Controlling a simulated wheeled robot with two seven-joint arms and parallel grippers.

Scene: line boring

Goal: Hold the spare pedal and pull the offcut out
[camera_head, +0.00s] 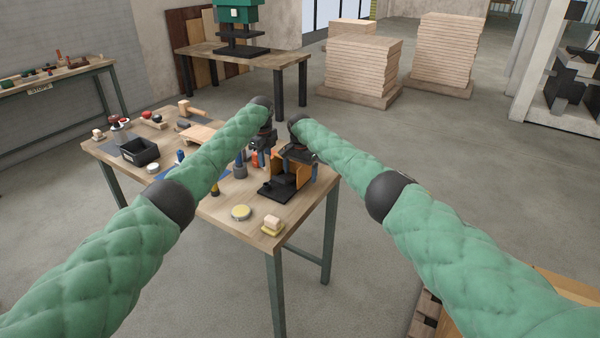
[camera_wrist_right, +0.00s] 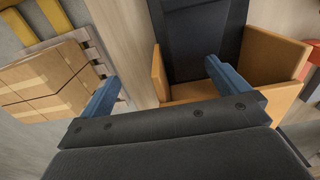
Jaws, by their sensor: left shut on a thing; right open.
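The spare pedal (camera_head: 277,190) is black with an orange guard (camera_head: 304,173) and stands at the table's right end. In the right wrist view its black part (camera_wrist_right: 200,35) and orange guard (camera_wrist_right: 265,75) fill the middle and right. My left gripper (camera_head: 262,158) is shut at the guard's left side, seemingly on the pedal; the contact is hard to see. My right gripper (camera_head: 308,170) is open over the pedal. In its wrist view the blue fingers (camera_wrist_right: 165,88) are apart, with the guard's left wall between them in the picture. I cannot make out an offcut.
Cardboard boxes (camera_wrist_right: 45,85) lie beyond the bench edge.

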